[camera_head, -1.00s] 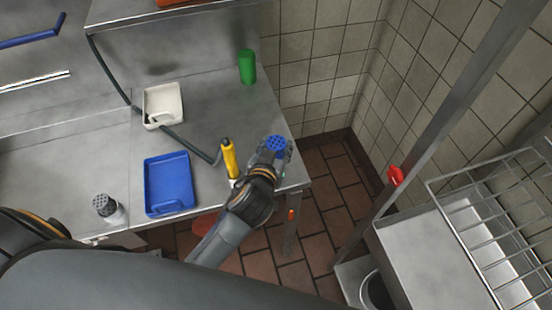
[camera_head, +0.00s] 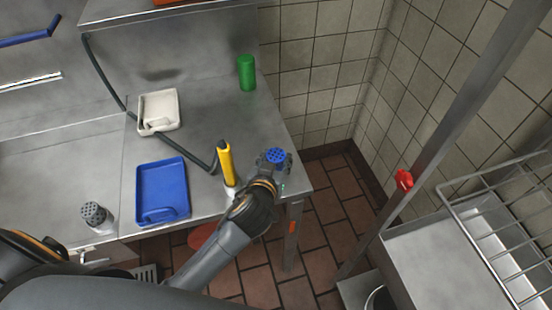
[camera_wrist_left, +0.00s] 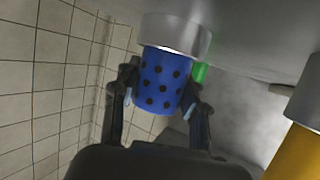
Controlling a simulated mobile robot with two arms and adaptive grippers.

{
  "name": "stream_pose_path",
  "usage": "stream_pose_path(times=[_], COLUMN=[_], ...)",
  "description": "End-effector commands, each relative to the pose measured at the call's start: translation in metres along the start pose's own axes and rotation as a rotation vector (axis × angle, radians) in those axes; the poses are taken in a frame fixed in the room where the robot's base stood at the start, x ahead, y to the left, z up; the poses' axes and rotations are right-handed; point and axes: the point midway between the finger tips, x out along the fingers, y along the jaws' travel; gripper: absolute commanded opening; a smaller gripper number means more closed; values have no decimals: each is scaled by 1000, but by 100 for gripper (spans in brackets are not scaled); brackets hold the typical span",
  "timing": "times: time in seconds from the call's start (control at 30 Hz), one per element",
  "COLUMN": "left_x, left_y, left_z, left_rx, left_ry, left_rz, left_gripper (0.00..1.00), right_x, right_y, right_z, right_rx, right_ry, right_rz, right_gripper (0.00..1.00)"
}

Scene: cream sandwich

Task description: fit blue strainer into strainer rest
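The blue strainer (camera_head: 275,155) has a dotted surface and sits at the right front corner of the steel table. My left gripper (camera_head: 277,168) is at it; in the left wrist view its fingers (camera_wrist_left: 162,92) flank the blue strainer (camera_wrist_left: 163,82) closely and appear shut on it. A pale round strainer rest (camera_wrist_left: 176,35) surrounds one end of the strainer, with the dotted part sticking out. How deep it sits is hidden. The right gripper is not in view.
A yellow cylinder (camera_head: 226,164) stands left of my gripper. Open floor lies right.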

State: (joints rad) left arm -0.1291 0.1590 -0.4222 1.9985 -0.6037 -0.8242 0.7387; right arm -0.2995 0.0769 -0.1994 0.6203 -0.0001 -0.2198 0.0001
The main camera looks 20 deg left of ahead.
Motion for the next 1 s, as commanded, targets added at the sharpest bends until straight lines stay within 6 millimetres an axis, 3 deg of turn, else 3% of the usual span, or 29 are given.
stream_pose_path(times=[0.03, 0.1, 0.53, 1.0], left_x=[0, 0, -7, -99], left_y=[0, 0, 1, 0], left_z=[0, 0, -1, -1], left_rx=[0, 0, -1, -2], left_ry=[-1, -1, -2, -3], left_rz=[0, 0, 1, 1], left_gripper=[54, 66, 66, 66], right_x=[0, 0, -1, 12], right_y=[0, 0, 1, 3], right_z=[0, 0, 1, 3], right_rx=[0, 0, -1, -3], right_ry=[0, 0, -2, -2], right_rz=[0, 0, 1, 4], right_gripper=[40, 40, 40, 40])
